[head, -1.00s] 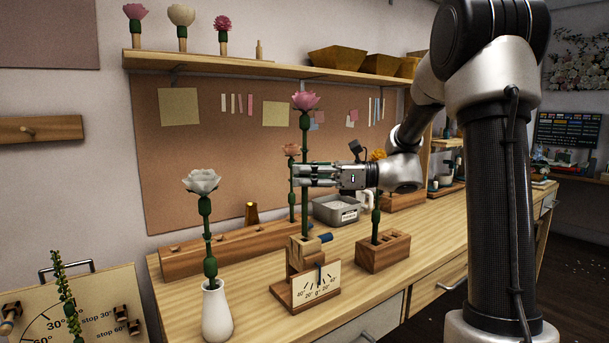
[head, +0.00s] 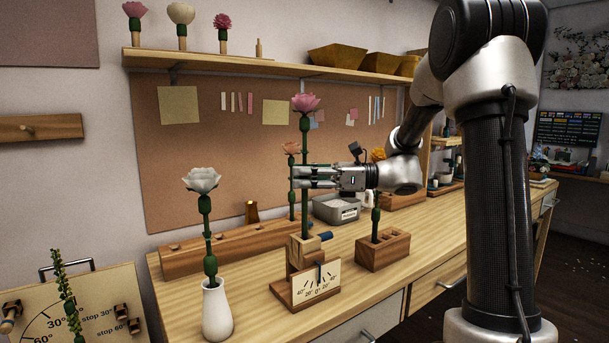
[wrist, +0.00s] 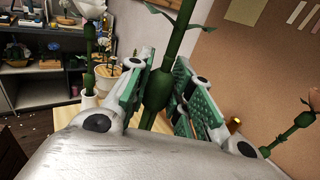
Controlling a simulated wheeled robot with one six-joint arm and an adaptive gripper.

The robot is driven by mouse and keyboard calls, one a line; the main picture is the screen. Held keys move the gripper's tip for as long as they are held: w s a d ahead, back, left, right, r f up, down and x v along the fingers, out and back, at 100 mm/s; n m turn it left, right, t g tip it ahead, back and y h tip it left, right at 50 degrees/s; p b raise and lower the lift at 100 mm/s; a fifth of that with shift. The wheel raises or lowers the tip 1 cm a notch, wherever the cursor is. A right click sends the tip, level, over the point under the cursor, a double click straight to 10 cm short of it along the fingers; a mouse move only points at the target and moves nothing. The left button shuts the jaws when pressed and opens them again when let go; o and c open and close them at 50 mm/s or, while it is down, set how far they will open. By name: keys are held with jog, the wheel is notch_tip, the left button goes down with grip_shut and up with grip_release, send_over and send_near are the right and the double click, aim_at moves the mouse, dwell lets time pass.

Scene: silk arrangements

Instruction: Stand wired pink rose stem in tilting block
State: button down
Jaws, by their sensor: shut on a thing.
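The pink rose (head: 306,103) stands upright on a green stem (head: 305,225). Its lower end meets the top of the wooden tilting block (head: 302,252), and the hole itself is hidden. The block has a blue knob on its right and a dial plate (head: 316,287) in front, with a dark pointer near 0°. My gripper (head: 304,176) comes in from the right, shut on the stem well above the block. In the wrist view the stem (wrist: 181,40) passes between the green finger pads, with a thick green joint low between them.
A white rose in a white vase (head: 217,311) stands at left front. A slotted wooden block (head: 384,252) with an orange flower's stem is at right. A long wooden rack (head: 220,252) holding a peach flower and a grey tin (head: 336,210) are behind.

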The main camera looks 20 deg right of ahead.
jog(key=shift+f, duration=3.3)
dwell(0.5)
jog(key=c, duration=1.2)
grip_release()
